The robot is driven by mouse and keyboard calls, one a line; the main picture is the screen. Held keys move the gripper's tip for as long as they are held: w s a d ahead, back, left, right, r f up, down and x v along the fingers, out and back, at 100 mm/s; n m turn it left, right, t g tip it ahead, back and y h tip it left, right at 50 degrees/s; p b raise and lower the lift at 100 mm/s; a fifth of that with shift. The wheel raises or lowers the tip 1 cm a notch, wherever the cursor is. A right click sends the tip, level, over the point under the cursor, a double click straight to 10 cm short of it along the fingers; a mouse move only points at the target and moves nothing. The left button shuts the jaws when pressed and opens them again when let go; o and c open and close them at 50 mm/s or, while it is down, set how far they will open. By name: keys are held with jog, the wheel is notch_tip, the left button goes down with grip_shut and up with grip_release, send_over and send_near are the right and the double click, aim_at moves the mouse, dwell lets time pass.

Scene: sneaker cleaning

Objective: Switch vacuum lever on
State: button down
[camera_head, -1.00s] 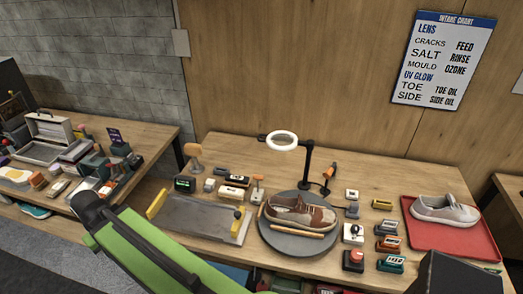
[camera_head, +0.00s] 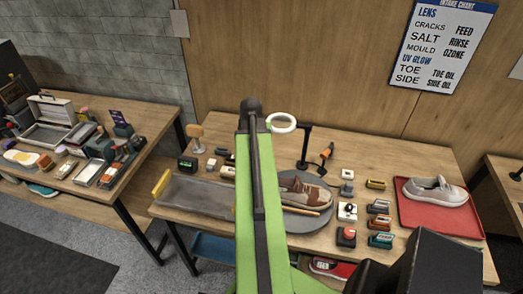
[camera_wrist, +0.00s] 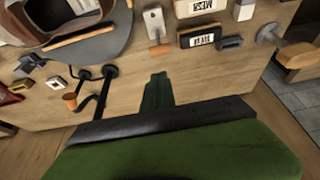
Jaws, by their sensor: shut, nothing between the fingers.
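A small lever (camera_wrist: 154,22) with a pale base and an orange handle shows in the wrist view, between the turntable and the labelled blocks; I cannot read a vacuum label on it. In the head view my green arm covers its place. My gripper (camera_wrist: 157,84) is shut and empty, a narrow dark green shape over the tabletop, apart from the lever and short of its orange end. In the head view my arm hides the gripper. The turntable (camera_head: 297,221) carries a brown sneaker (camera_head: 306,190), partly hidden by my arm.
A ring lamp (camera_head: 283,123) stands at the back beside an orange-tipped tool (camera_head: 326,153). A grey tray (camera_head: 196,197) lies left of my arm. Several small devices and a red tray (camera_head: 470,222) with a pale sneaker (camera_head: 435,192) are right. A wooden stand (camera_wrist: 300,58) is nearby.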

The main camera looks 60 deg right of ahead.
jog(key=shift+f, duration=0.1)
jog(key=b+x, duration=0.9)
jog(key=x, duration=0.1)
